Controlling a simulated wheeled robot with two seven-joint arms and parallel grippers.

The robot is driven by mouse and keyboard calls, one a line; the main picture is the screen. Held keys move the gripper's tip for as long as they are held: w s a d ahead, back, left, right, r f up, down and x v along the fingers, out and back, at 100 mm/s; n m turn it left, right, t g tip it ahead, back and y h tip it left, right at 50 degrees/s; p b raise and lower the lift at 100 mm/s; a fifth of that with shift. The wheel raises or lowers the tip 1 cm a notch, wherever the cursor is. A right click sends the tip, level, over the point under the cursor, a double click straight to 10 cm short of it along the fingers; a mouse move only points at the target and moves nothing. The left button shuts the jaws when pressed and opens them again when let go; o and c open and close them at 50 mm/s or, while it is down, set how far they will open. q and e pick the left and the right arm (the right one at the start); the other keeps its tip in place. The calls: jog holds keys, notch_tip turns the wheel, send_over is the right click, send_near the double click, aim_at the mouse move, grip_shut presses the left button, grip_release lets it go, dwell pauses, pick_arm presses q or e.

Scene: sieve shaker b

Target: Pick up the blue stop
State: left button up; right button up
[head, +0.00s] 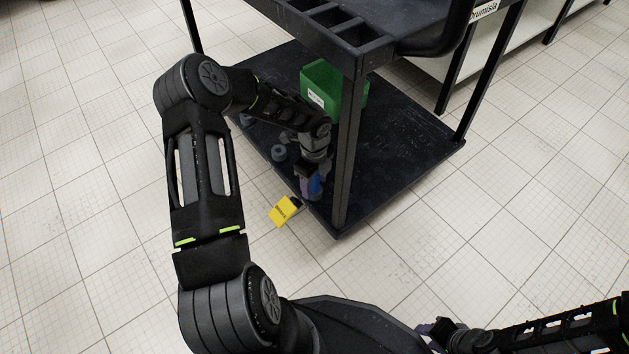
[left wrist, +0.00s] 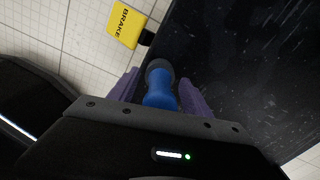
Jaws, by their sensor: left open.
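The blue stop (left wrist: 160,92) has a blue body and a dark rounded end. In the left wrist view it lies between the two purple fingers of my open left gripper (left wrist: 158,80), with the dark end toward the fingertips. Whether the fingers touch it I cannot tell. In the head view a small part of the blue stop (head: 316,186) shows beside my left gripper (head: 309,188), low at the cart's near corner; the rest is hidden. My right gripper (head: 434,332) is at the bottom edge of the head view, small and partly hidden, away from the cart.
The black cart's lower shelf (head: 385,165) carries a green bin (head: 320,90) and a grey round piece (head: 278,153). A cart post (head: 347,150) stands just right of my left gripper. A yellow BRAKE tag (head: 284,211) sticks out at the shelf edge. Tiled floor is clear in front.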

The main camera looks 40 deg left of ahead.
pick_arm(q)
jog(key=shift+c, duration=0.4)
grip_shut()
